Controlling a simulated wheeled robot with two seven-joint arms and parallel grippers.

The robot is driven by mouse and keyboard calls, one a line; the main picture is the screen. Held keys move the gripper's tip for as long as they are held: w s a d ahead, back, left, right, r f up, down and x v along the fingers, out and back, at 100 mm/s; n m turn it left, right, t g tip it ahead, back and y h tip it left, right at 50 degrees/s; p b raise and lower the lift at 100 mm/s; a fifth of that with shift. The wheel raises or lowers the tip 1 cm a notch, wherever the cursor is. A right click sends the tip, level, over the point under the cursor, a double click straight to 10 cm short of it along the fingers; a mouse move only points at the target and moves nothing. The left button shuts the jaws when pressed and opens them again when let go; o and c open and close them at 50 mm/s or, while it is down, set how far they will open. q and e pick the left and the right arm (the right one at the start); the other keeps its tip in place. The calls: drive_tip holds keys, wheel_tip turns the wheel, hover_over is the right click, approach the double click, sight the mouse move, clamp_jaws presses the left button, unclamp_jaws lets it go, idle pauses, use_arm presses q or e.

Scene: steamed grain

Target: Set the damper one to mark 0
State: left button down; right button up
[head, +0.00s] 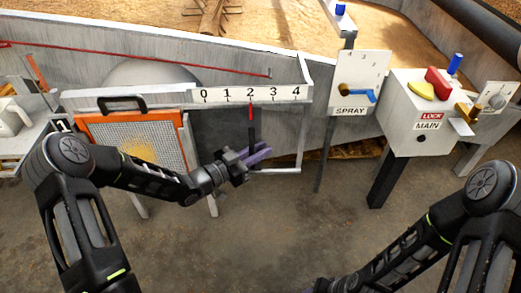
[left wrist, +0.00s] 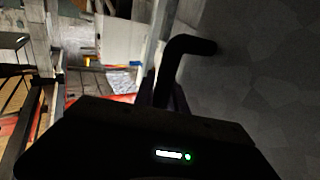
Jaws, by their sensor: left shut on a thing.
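The damper's scale plate (head: 250,94) is marked 0 to 4 and runs along the wall's edge. A red pointer (head: 251,112) stands at mark 2, on top of a dark upright rod. My left gripper (head: 262,154) is at the lower end of this rod, below the plate, and is shut on the damper handle.
An orange-framed mesh screen (head: 140,140) stands left of the rod. A SPRAY panel (head: 355,85) with a blue-tipped lever and a white MAIN lock box (head: 420,110) stand to the right. A thin white bar frames the space right of the rod. The floor in front is clear.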

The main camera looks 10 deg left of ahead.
use_arm(q)
drive_tip(key=s+a, duration=0.2)
drive_tip(key=a, duration=0.6)
drive_tip(key=shift+s, duration=0.1)
drive_tip(key=c, duration=1.6)
unclamp_jaws()
drive_tip(key=shift+c, duration=0.2)
drive_tip(key=p+v, duration=0.1)
drive_tip(key=v, duration=0.6)
drive_tip(key=shift+s+a+p, duration=0.25)
drive_tip(key=shift+p, duration=0.15)
